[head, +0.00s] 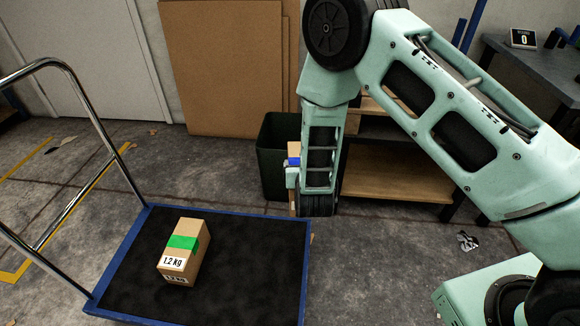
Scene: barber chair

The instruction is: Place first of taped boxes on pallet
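A cardboard box with green tape (184,243) and a "1.2 Kg" label lies on the black deck of a blue-edged platform cart (122,312). A second cardboard piece with blue tape (294,161) shows only as a narrow strip at the left edge of my arm's lower link, mostly hidden. A small pale green part, perhaps of my gripper (291,178), sits against this strip. My fingers are hidden behind the arm, so I cannot tell whether they grip the blue-taped piece. I cannot identify a pallet for sure.
The cart has a chrome handle (97,113) at left. A dark green bin (273,160) stands behind my arm. Large cardboard sheets (222,65) lean on the wall. A bench with a wooden lower shelf (395,172) is behind. The cart's right half is clear.

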